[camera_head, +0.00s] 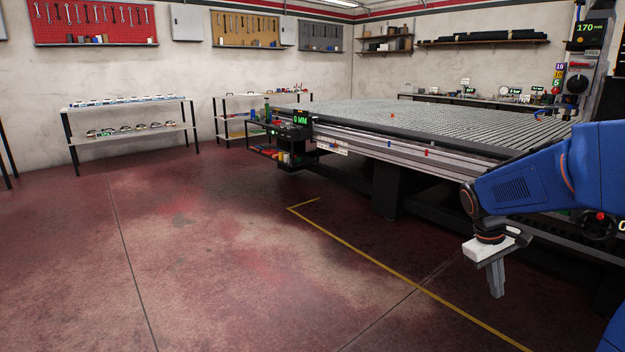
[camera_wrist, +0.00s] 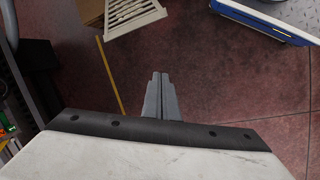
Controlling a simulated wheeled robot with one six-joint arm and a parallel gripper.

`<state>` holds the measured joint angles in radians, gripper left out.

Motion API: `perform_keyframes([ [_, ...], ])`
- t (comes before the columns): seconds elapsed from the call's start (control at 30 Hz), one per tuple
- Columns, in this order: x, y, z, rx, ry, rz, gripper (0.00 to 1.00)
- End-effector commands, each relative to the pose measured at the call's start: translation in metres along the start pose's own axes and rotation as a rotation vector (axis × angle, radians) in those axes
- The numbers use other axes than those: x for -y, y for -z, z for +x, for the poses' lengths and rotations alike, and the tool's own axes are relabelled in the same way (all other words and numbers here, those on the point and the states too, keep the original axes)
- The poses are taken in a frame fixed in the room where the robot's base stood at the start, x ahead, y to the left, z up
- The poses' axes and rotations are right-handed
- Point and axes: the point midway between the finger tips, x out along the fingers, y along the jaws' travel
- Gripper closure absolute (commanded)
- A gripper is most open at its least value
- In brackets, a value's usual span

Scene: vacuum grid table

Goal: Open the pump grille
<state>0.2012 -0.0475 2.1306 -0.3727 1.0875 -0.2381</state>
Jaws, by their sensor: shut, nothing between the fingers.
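My gripper (camera_head: 496,280) hangs at the right of the head view, fingers pointing down, over the floor in front of the long table. Its two grey fingers also show in the wrist view (camera_wrist: 158,84), pressed together and empty. A cream slatted panel (camera_wrist: 135,14), which looks like the pump grille, is at the top of the wrist view, cut off by the picture edge. It is apart from the fingers, beyond their tips. I cannot tell whether it is open or closed. I do not see the grille in the head view.
The slatted grid table (camera_head: 430,120) stands behind my arm, with dark legs below. A yellow floor line (camera_head: 400,283) runs along its front. The red floor (camera_head: 230,270) to the left is clear. Shelves (camera_head: 130,140) stand along the far wall.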

Motion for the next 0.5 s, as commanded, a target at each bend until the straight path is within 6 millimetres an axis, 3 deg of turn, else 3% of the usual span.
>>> perform_keyframes([
  [0.2, 0.040, -0.035, -0.031, -0.103, 0.028, 0.056, 1.00],
  [0.5, 0.094, -0.083, -0.057, -0.238, 0.084, 0.131, 1.00],
])
